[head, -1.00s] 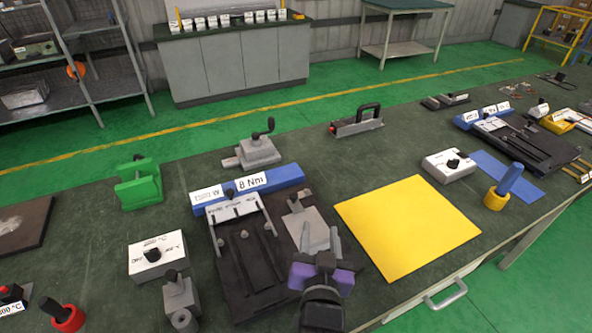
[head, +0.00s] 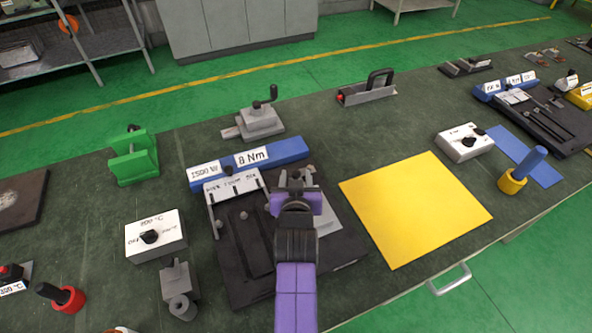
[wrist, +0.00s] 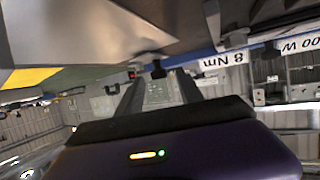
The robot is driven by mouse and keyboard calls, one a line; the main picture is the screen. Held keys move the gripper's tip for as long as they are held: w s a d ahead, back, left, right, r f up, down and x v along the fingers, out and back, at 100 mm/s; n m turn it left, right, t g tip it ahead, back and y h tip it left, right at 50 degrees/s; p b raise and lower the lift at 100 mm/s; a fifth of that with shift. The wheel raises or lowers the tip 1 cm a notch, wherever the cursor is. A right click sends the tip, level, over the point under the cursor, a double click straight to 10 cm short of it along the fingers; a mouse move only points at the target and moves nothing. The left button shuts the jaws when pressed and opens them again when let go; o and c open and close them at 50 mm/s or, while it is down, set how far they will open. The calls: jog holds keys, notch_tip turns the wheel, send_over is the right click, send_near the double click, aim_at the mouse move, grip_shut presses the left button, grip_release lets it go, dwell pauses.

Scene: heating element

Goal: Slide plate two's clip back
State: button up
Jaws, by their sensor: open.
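A black heating fixture (head: 238,284) with grooves lies on the bench. A white labelled strip (head: 233,187) with dark knobs and small metal prongs lies across its far end, and a blue bar (head: 290,149) marked "8 Nm" is behind it. A grey metal plate (head: 325,218) lies at the fixture's right side, partly hidden by my arm. My gripper (head: 294,177) is over the fixture's right part, close to the blue bar. Its fingers (wrist: 163,90) are apart and empty in the wrist view. I cannot tell which part is plate two's clip.
A white dial box (head: 155,236) and a grey block (head: 178,290) stand left of the fixture. A green holder (head: 133,160) and a grey crank vice (head: 258,120) stand behind. A flat yellow sheet (head: 415,208) lies right. A second similar fixture (head: 540,120) is at far right.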

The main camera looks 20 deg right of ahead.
jog(key=shift+x, duration=1.35)
jog(key=shift+c, duration=0.2)
grip_shut()
dwell(0.4)
